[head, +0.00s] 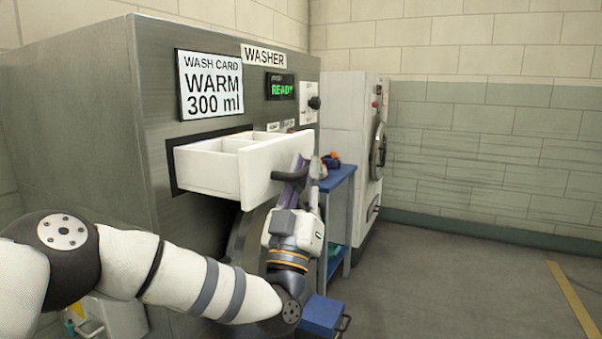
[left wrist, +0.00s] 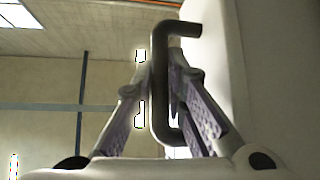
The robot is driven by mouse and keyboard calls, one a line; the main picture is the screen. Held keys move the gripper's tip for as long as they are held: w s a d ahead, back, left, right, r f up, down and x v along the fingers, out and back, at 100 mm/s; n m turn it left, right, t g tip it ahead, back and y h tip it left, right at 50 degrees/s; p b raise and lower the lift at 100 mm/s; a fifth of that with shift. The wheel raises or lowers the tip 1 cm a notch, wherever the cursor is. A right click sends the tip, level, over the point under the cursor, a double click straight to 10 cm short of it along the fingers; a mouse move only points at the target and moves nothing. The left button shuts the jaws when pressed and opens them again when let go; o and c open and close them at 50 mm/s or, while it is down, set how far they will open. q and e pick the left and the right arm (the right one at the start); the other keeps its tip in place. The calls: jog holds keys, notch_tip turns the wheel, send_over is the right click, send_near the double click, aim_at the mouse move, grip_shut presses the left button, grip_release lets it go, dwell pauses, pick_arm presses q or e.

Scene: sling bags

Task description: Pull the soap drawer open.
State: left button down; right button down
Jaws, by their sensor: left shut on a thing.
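The soap drawer (head: 208,171) is a white drawer that stands well out of the washer's (head: 95,140) grey metal front, with its inner compartments showing from above. Its dark bar handle (head: 288,176) is on the white front panel. My left gripper (head: 297,184) is at the handle and shut on it. In the left wrist view the fingers (left wrist: 163,95) close from both sides on the dark handle (left wrist: 160,70), beside the pale drawer front (left wrist: 222,75). The drawer's inside is only partly visible. My right gripper is not in view.
A wash card (head: 210,85) and a green READY display (head: 280,87) are on the washer front. A blue cart (head: 338,178) with items on it stands beyond the drawer, and a white machine (head: 350,125) stands behind it. The floor at the right (head: 480,275) is clear.

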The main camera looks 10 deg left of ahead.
pick_arm(q)
jog(key=c, duration=1.6)
grip_release()
jog(key=shift+w, duration=0.15)
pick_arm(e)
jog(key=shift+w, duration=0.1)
pick_arm(q)
jog(key=v, duration=1.2)
